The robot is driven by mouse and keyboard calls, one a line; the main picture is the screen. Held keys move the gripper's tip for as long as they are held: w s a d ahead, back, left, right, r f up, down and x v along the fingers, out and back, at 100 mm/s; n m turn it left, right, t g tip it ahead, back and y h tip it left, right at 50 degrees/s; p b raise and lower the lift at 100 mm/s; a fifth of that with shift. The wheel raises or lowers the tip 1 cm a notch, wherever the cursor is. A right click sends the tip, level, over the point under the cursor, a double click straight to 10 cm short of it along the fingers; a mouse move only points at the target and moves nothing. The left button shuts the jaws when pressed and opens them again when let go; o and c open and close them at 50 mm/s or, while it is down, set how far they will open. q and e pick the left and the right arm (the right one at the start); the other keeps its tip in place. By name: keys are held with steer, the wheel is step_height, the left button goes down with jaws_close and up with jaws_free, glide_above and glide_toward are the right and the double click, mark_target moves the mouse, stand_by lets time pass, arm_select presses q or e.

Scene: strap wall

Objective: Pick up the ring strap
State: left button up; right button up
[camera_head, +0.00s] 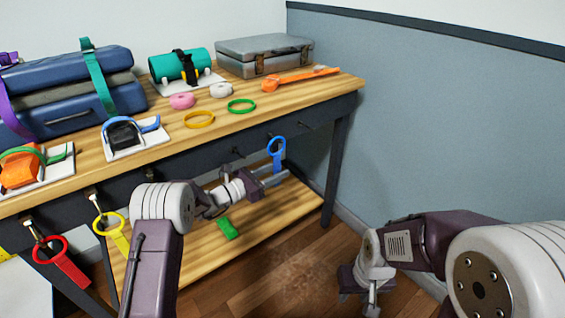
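A blue ring strap (277,145) hangs under the table's front edge near its right end, with its ring up and its tail down. My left gripper (273,179) is at the lower end of that tail, pointing right. The tail's end meets the fingers, but I cannot tell whether they are closed on it. A red ring strap (62,264) and a yellow ring strap (112,231) hang from hooks on the left of the front edge. My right gripper (359,298) is low over the floor at the right, pointing down, with its fingers apart and empty.
The wooden tabletop (330,88) holds blue cases (70,95), a teal roll (180,65), a grey case (262,50), an orange strap (298,78) and several rings. A green block (227,228) lies on the lower shelf (195,262). A blue-grey wall (430,120) stands at the right.

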mark_target(274, 163)
arm_select(q)
steer(key=shift+w+d+f, duration=0.1)
steer(key=shift+w+d, duration=0.25)
steer(key=shift+d, duration=0.1)
steer(key=shift+s+a+r, duration=0.1)
steer(key=shift+s+r, duration=0.1)
steer(key=shift+c, duration=0.6)
jaws_close()
arm_select(e)
steer(key=shift+w+d, duration=0.15)
steer(key=shift+d, duration=0.05)
arm_select(q)
steer(key=shift+f, duration=0.1)
